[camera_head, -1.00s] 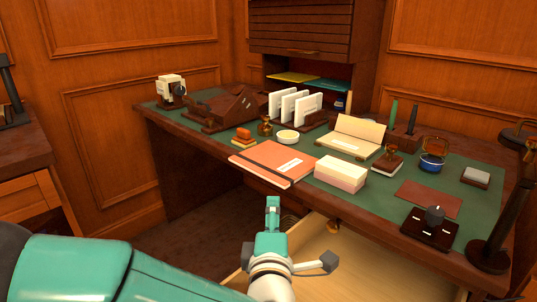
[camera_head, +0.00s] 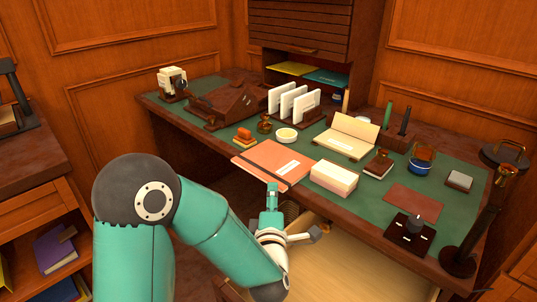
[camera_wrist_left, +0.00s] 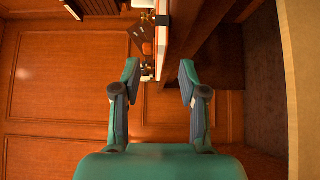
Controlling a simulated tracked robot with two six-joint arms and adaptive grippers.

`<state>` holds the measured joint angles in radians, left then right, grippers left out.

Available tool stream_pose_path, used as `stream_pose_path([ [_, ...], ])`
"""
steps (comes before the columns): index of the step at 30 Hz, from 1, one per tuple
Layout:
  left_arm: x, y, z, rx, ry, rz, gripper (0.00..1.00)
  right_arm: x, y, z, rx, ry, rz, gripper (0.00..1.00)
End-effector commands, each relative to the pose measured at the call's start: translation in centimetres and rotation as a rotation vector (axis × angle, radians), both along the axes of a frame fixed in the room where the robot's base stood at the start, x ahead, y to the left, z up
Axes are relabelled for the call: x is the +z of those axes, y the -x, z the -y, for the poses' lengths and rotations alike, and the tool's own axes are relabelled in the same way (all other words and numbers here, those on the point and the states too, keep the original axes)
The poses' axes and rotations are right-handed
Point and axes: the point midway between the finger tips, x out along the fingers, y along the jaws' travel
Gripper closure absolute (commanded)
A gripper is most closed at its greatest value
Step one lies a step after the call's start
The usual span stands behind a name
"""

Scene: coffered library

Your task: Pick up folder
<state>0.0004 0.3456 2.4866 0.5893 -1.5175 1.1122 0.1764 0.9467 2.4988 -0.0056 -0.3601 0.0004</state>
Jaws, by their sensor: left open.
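An orange folder (camera_head: 273,160) with a white label and a dark band lies flat on the desk, its near edge at the desk's front edge. My left gripper (camera_head: 272,190) is just in front of that edge, near the folder's near corner, empty. In the left wrist view, my left gripper (camera_wrist_left: 159,82) has its two fingers spread apart. The desk edge appears beyond and between the fingertips, seen edge-on. A thin orange and white strip there may be the folder, but I cannot be sure. My right gripper is not in view.
The desk (camera_head: 385,228) has a green top. A cream block of cards (camera_head: 333,178) sits right of the folder, an orange-topped stamp (camera_head: 244,137) and white dish (camera_head: 287,135) behind it. An open drawer (camera_head: 330,265) juts out below.

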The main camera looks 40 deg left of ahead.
Motion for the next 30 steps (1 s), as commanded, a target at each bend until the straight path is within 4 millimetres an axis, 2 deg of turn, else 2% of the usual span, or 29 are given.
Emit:
stream_pose_path([
  [5,-0.1,-0.8,-0.9,0.002,0.0,0.0,0.57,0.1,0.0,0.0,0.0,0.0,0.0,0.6],
  [13,-0.3,-3.4,-3.4,0.003,-0.002,0.0,0.57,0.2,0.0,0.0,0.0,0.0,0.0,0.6],
  [22,-0.3,-3.9,-3.8,0.0,-0.002,0.0,0.57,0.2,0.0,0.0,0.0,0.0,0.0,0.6],
  [23,-0.3,-3.9,-3.8,0.0,-0.002,0.0,0.61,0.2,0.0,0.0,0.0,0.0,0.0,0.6],
  [30,-0.3,-3.9,-3.7,0.0,-0.002,-0.001,1.0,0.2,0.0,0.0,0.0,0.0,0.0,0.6],
])
